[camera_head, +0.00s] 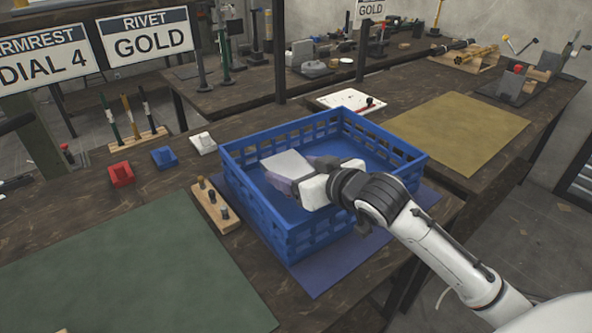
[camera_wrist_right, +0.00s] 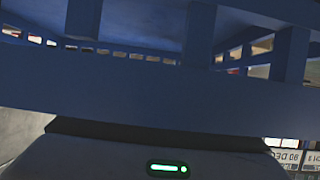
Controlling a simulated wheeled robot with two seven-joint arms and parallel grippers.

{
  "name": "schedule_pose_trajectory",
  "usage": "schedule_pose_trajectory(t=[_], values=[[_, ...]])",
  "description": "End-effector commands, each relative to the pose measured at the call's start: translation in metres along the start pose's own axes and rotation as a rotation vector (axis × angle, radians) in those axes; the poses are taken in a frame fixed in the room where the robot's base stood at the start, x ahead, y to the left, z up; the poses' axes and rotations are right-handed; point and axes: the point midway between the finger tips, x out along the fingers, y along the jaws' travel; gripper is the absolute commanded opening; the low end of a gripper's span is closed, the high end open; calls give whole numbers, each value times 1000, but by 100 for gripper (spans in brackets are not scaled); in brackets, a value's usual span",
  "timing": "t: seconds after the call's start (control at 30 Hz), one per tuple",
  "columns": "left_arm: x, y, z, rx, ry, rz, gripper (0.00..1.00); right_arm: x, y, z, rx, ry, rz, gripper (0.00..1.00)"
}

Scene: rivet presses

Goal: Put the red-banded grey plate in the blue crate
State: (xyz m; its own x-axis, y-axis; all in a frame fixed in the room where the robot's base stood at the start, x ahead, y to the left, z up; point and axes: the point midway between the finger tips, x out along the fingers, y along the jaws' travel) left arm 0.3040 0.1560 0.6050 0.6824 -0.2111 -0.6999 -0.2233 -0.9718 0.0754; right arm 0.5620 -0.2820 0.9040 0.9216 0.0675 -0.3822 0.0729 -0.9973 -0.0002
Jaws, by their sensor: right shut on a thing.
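The blue crate (camera_head: 258,207) stands on a blue mat at the middle of the bench. My right gripper (camera_head: 299,175) reaches over the crate's near right side and is shut on a flat grey plate (camera_head: 287,164). The plate is tilted and shows above the crate opening; I cannot tell how far it is below the rim. No red band shows on its visible face. In the right wrist view, blue crate bars (camera_wrist_right: 160,95) fill most of the picture, very close, and the plate cannot be made out. My left gripper is not in view.
A wooden block with pegs (camera_head: 217,208) stands left of the crate. Red (camera_head: 121,174), blue (camera_head: 164,157) and white (camera_head: 203,143) small holders sit behind it. A green mat (camera_head: 130,275) lies front left, a yellow mat (camera_head: 455,133) to the right; both are bare.

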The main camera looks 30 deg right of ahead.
Motion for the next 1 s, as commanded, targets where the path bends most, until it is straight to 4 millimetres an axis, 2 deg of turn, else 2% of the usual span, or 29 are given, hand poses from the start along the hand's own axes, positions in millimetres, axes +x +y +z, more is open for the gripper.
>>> schedule_pose_trajectory(t=[0.5, 0.53, 0.6, 1.0], values=[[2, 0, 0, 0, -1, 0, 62, 4, 0, 8, -1, 8, 0, 27], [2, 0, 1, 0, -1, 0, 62, 4, 0, 11, 0, -1, 0, 75], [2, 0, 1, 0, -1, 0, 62, 4, 0, 11, 0, -1, 0, 87], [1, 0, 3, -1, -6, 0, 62, 3, 0, 8, -1, 1, 0, 89]])
